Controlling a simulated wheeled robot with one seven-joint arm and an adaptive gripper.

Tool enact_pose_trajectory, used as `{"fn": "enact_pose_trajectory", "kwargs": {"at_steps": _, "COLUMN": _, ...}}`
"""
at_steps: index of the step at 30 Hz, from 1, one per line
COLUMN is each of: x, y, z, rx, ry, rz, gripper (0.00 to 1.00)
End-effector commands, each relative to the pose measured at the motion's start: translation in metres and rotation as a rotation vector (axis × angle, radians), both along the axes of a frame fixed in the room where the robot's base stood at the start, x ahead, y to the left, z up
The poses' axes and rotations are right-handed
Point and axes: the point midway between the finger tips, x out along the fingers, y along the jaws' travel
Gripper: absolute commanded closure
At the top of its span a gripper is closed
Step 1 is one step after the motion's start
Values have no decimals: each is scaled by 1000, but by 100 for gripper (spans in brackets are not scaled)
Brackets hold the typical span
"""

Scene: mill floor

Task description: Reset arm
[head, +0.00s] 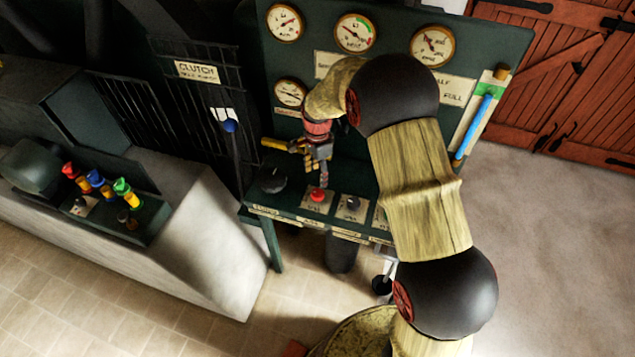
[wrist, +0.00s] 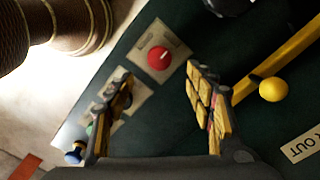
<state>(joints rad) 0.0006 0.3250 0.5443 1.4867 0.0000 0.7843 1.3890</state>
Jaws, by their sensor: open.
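My arm reaches over a dark green control console (head: 262,200) in the head view. My gripper (head: 318,182) hangs above the console's sloping top, close to a red button (head: 318,195). In the wrist view my gripper (wrist: 160,85) is open, with its two yellow-padded fingers apart and nothing between them. The red button (wrist: 159,57) shows on its pale plate beyond the fingertips, apart from them. My arm hides part of the console's right side.
A yellow lever with a ball end (wrist: 273,90) lies right of the fingers. Gauges (head: 355,33) line the back panel. A blue-knobbed clutch lever (head: 230,126) stands left, by a box with coloured knobs (head: 97,178). Open floor (head: 560,250) lies right.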

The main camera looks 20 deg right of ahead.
Motion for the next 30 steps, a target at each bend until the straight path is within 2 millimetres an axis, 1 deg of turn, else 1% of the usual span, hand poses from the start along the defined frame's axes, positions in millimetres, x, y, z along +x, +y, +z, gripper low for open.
{"fn": "enact_pose_trajectory", "kwargs": {"at_steps": 1, "x": 0, "y": 0, "z": 6, "rx": 0, "ry": 0, "rz": 0, "gripper": 46}}
{"fn": "enact_pose_trajectory", "kwargs": {"at_steps": 3, "x": 0, "y": 0, "z": 12, "rx": 0, "ry": 1, "rz": 0, "gripper": 46}}
{"fn": "enact_pose_trajectory", "kwargs": {"at_steps": 7, "x": -1, "y": 0, "z": 17, "rx": 0, "ry": 1, "rz": 0, "gripper": 46}}
{"fn": "enact_pose_trajectory", "kwargs": {"at_steps": 23, "x": 0, "y": 0, "z": 18, "rx": 0, "ry": 1, "rz": 4, "gripper": 46}}
{"fn": "enact_pose_trajectory", "kwargs": {"at_steps": 26, "x": -1, "y": 0, "z": 18, "rx": 0, "ry": 2, "rz": 49, "gripper": 46}}
{"fn": "enact_pose_trajectory", "kwargs": {"at_steps": 29, "x": -2, "y": 0, "z": 18, "rx": 1, "ry": 6, "rz": 155, "gripper": 46}}
{"fn": "enact_pose_trajectory", "kwargs": {"at_steps": 30, "x": -6, "y": 0, "z": 16, "rx": 2, "ry": 17, "rz": 210, "gripper": 46}}
